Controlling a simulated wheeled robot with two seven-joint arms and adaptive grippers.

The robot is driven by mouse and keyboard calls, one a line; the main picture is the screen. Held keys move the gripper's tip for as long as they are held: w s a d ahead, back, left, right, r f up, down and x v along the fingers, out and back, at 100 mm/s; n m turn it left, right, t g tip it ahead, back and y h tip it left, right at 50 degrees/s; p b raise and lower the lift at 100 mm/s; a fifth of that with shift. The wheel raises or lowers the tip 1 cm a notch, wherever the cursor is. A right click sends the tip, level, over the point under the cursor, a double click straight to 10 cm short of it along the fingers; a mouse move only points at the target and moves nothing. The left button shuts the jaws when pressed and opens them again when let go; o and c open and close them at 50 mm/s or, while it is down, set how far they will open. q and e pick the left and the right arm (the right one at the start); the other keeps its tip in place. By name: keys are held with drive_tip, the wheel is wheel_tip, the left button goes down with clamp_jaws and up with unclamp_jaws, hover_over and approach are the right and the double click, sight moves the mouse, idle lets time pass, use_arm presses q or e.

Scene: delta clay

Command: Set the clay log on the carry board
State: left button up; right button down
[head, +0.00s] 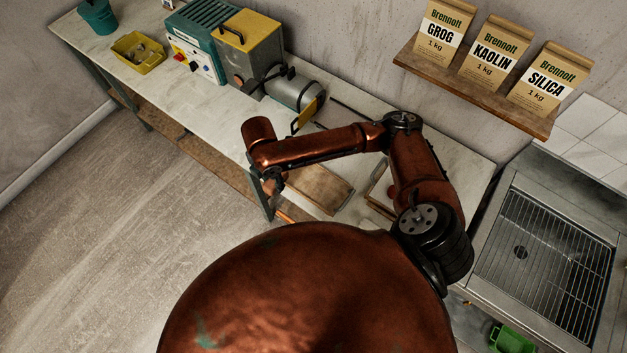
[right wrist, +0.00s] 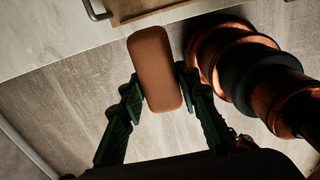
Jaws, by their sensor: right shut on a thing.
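The clay log (right wrist: 155,68) is a smooth reddish-brown block with rounded ends, seen in the right wrist view. My right gripper (right wrist: 160,82) is shut on it, with one green finger against each long side. Floor shows behind the log, which is held off the bench, just short of its front edge. In the head view my right gripper (head: 271,184) is small and dark, and the log is not clear there. A flat wooden board (head: 320,188), apparently the carry board, lies on the bench and is partly hidden by my arm. My left gripper is out of view.
A shallow tray (head: 380,191) sits right of the board, partly behind my arm. A machine with a grey barrel (head: 295,92) stands behind on the bench (head: 120,58). A yellow tub (head: 139,53) is far left; a sink grate (head: 545,255) is right.

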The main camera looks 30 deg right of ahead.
drive_tip(key=d+f, duration=0.4)
drive_tip(key=d, duration=0.5)
hover_over(312, 184)
drive_tip(key=a, duration=0.1)
wheel_tip(312, 184, down, 5)
drive_tip(key=shift+a+r+p, duration=0.1)
drive_tip(key=shift+r+p, duration=0.1)
drive_tip(key=shift+p, duration=0.25)
drive_tip(key=shift+d+f, duration=0.25)
drive_tip(key=shift+f, duration=0.05)
drive_tip(key=shift+d+f, duration=0.15)
drive_tip(key=shift+f, duration=0.8)
drive_tip(key=shift+d+f, duration=0.15)
drive_tip(key=shift+f, duration=0.75)
drive_tip(key=shift+f, duration=0.15)
drive_tip(key=c, duration=1.5)
unclamp_jaws()
drive_tip(key=shift+o, duration=0.2)
wheel_tip(312, 184, up, 12)
